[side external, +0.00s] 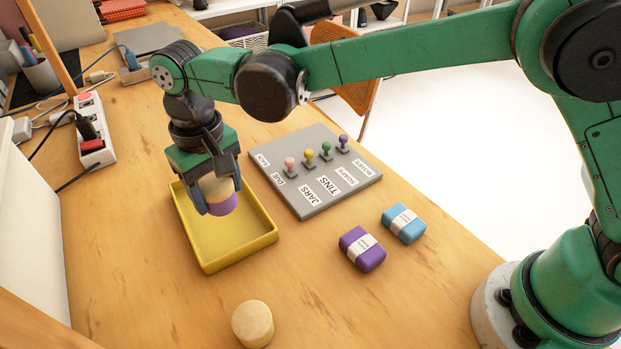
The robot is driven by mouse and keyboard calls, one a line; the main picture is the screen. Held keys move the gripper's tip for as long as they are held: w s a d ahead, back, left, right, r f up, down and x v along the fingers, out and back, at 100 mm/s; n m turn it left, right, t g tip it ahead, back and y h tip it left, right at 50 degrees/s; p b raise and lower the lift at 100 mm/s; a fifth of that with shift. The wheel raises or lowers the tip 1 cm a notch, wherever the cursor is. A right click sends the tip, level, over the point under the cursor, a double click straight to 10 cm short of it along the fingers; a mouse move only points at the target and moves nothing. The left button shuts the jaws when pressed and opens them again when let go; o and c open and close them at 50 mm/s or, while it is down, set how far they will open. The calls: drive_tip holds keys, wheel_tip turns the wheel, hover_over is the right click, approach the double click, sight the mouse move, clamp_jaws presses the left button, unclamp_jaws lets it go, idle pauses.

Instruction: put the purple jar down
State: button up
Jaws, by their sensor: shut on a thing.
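The purple jar (222,205) has a purple body and a pale wooden lid. My gripper (220,198) is shut around it and points down. In this view the jar is over the yellow tray (243,262), near its middle. I cannot tell whether the jar touches the tray floor or hangs a little above it. The gripper's fingers hide part of the jar's sides.
A grey board (350,197) with labels and several coloured knobs lies right of the tray. A purple block (362,249) and a blue block (403,223) lie nearer. A wooden-lidded jar (253,324) stands in front. A power strip (93,130) is at left.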

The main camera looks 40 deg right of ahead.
sight(215, 183)
wheel_tip(215, 183, down, 6)
drive_tip(key=shift+f, duration=0.25)
drive_tip(key=shift+f, duration=0.1)
drive_tip(key=o, duration=1.3)
drive_tip(key=shift+o, duration=0.2)
wheel_tip(215, 183, up, 12)
drive_tip(key=s+d+r+m+t, duration=0.1)
drive_tip(key=s+d+r+t, duration=0.1)
drive_tip(key=d, duration=0.7)
drive_tip(key=s+d+r+m+t, duration=0.1)
drive_tip(key=s+d+r+t, duration=0.15)
drive_tip(key=d, duration=0.75)
drive_tip(key=s+d+f+t, duration=0.2)
drive_tip(key=s+d+f, duration=0.2)
drive_tip(key=s+d, duration=0.1)
drive_tip(key=shift+d+m+t, duration=0.3)
drive_tip(key=shift+d+t, duration=0.05)
